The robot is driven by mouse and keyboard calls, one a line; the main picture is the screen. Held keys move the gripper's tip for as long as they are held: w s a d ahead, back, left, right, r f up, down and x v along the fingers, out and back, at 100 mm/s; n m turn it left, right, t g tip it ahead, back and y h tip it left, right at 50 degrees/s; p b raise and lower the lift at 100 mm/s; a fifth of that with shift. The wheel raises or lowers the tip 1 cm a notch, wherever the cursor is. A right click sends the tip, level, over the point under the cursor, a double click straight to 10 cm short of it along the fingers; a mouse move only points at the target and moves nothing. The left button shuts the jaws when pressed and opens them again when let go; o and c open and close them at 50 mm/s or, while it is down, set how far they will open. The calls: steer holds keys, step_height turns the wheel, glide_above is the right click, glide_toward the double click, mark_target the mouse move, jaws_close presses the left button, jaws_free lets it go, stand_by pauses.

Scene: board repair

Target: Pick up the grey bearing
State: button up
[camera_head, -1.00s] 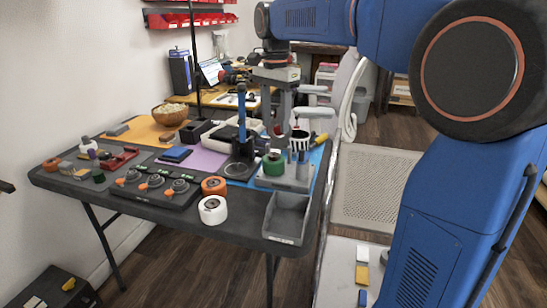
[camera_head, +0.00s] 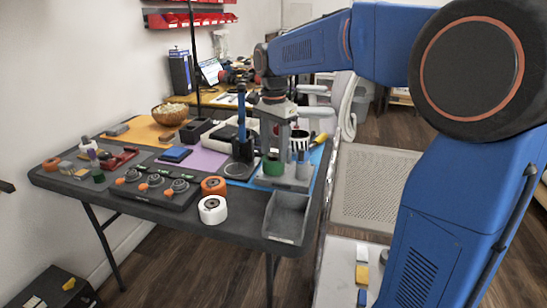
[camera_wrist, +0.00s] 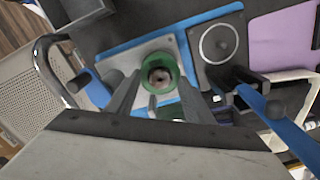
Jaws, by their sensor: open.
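A green ring-shaped holder (camera_head: 273,166) stands on a light grey plate (camera_head: 266,182) at the right of the table. In the wrist view the green holder (camera_wrist: 160,60) has a small greyish round part (camera_wrist: 160,77) inside its opening. This may be the grey bearing, but I cannot tell for certain. My gripper (camera_head: 276,146) is open and points down above the holder. In the wrist view my gripper's fingers (camera_wrist: 158,98) lie on either side of the green holder, with nothing held. A grey cylinder (camera_head: 302,169) stands beside the holder.
An upright blue tool (camera_head: 241,113) in a dark stand is close left of my gripper. A grey open bin (camera_head: 287,213) sits at the front right corner. A white roll (camera_head: 212,209), an orange roll (camera_head: 214,185) and a black tray of round parts (camera_head: 150,194) lie left.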

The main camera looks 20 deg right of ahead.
mark_target(274, 154)
steer(key=shift+f, duration=0.1)
steer(key=c, duration=1.1)
step_height(274, 154, up, 10)
steer(key=shift+r, duration=0.1)
